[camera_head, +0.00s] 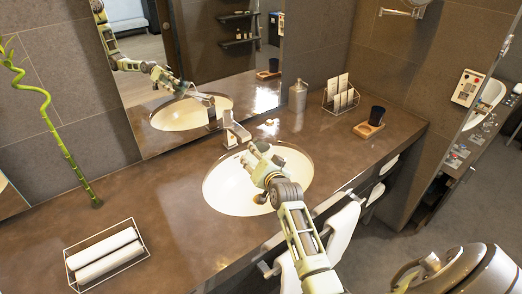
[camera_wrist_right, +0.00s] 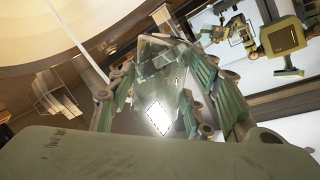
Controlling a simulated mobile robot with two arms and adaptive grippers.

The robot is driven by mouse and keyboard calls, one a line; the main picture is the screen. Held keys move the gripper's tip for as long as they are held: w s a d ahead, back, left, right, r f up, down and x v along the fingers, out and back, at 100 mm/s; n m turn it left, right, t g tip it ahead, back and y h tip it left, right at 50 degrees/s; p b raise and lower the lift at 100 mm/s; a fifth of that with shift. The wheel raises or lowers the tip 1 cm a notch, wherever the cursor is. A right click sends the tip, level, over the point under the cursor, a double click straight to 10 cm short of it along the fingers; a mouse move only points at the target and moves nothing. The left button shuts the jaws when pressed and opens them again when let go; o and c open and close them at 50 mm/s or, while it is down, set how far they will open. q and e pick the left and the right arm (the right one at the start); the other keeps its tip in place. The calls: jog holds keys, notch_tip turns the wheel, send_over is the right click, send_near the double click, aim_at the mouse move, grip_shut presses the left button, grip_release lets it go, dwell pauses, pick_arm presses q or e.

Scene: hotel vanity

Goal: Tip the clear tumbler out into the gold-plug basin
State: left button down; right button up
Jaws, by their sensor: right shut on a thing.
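My right gripper (camera_head: 256,153) is over the white oval basin (camera_head: 222,190), near its faucet side. In the right wrist view, the gripper (camera_wrist_right: 165,80) is shut on the clear tumbler (camera_wrist_right: 158,88), with green finger pads on both sides of the glass. The surroundings look strongly turned in that view, so the hand is rolled over. The tumbler's exact tilt and any contents cannot be told. In the head view the tumbler cannot be made out at the gripper. The basin's plug is hidden. My left gripper is not in view.
The faucet (camera_head: 234,129) stands behind the basin, close to the gripper. A soap dispenser (camera_head: 298,95), a wire rack (camera_head: 341,96) and a dark cup (camera_head: 376,116) on a wooden tray are at right. A towel basket (camera_head: 104,256) and bamboo stem (camera_head: 66,150) are at left.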

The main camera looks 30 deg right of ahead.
jog(key=d+m+y, duration=0.1)
jog(key=m, duration=0.1)
jog(key=d+r+m+y, duration=0.1)
jog(key=shift+w+d+r+m+g, duration=0.1)
jog(key=shift+d+r+m+g, duration=0.05)
jog(key=shift+r+m+g, duration=0.2)
jog(key=shift+d+f+m+y+p, duration=0.1)
jog(key=shift+f+m+y+p, duration=0.2)
jog(key=shift+m+y, duration=0.35)
jog(key=shift+f+m+y, duration=0.25)
jog(key=shift+f+m, duration=0.05)
jog(key=shift+m, duration=0.2)
jog(key=shift+d+f+m+g+y, duration=0.25)
jog(key=shift+f+m+y, duration=0.4)
jog(key=shift+m, duration=0.35)
jog(key=shift+a+f+m+y+b, duration=0.1)
jog(key=shift+f+m+y+b, duration=0.25)
jog(key=shift+m+y+b, duration=0.25)
jog(key=shift+m, duration=0.3)
